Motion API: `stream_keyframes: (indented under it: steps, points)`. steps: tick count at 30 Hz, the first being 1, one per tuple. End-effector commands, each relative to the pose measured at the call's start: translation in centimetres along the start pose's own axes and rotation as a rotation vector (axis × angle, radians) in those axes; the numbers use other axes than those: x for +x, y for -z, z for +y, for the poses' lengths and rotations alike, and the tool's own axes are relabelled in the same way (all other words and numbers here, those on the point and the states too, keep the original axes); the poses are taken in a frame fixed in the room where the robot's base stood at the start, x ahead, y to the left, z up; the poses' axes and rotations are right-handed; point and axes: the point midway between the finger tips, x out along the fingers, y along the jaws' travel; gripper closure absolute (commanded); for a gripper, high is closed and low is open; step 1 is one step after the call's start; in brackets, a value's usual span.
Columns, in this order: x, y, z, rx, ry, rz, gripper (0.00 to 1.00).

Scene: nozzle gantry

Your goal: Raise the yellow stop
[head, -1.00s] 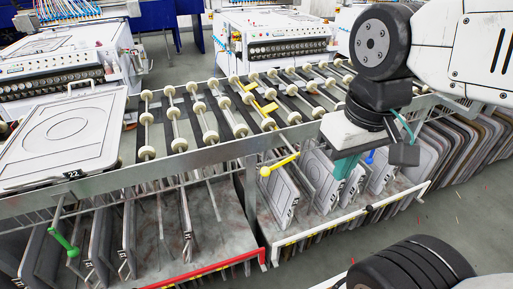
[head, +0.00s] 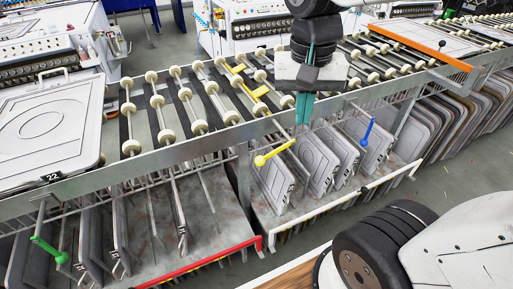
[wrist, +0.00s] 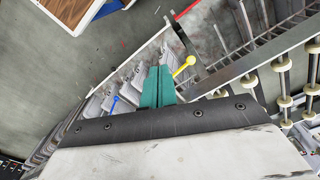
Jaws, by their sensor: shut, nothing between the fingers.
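The yellow lever (head: 275,152) has a round ball at its end and sticks out from the front rail of the roller conveyor, slanting down to the left. Two yellow pieces (head: 237,69) lie between the rollers behind it. My gripper (head: 304,118) has teal fingers that are shut and empty. In the head view it appears just above and right of the yellow lever, pointing down. In the wrist view the lever's yellow ball (wrist: 190,60) shows right of and beyond the fingertips (wrist: 158,72), apart from them. The gripper covers part of the rail and rollers.
A blue lever (head: 367,130) hangs to the right and a green lever (head: 50,250) at the far left. An orange bar (head: 420,46) crosses the conveyor at the right. A white panel marked 22 (head: 50,125) lies at the left. Panels stand in racks below the rail.

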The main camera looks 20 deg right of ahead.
Motion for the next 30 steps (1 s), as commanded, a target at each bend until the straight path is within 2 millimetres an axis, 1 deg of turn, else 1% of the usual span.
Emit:
stream_keyframes:
  steps: [1,3,5,6,9,12,15,18,21,30]
  points:
    - [0.5,1.8,-1.2,0.098,-0.021,-0.024,1.0]
    - [1.1,4.1,-2.7,0.251,-0.047,-0.041,1.0]
    - [1.9,6.0,-4.0,0.382,-0.074,-0.054,1.0]
    - [2.5,7.3,-4.9,0.468,-0.093,-0.059,1.0]
    - [4.5,10.1,-7.1,0.671,-0.139,-0.065,1.0]
    - [6.5,12.4,-8.9,0.847,-0.18,-0.063,1.0]
    - [8.3,14.0,-10.3,0.978,-0.213,-0.055,1.0]
    - [9.5,14.9,-11.2,1.064,-0.233,-0.047,1.0]
    - [10.1,15.3,-11.6,1.108,-0.243,-0.042,1.0]
    - [10.2,15.4,-11.6,1.12,-0.244,-0.041,1.0]
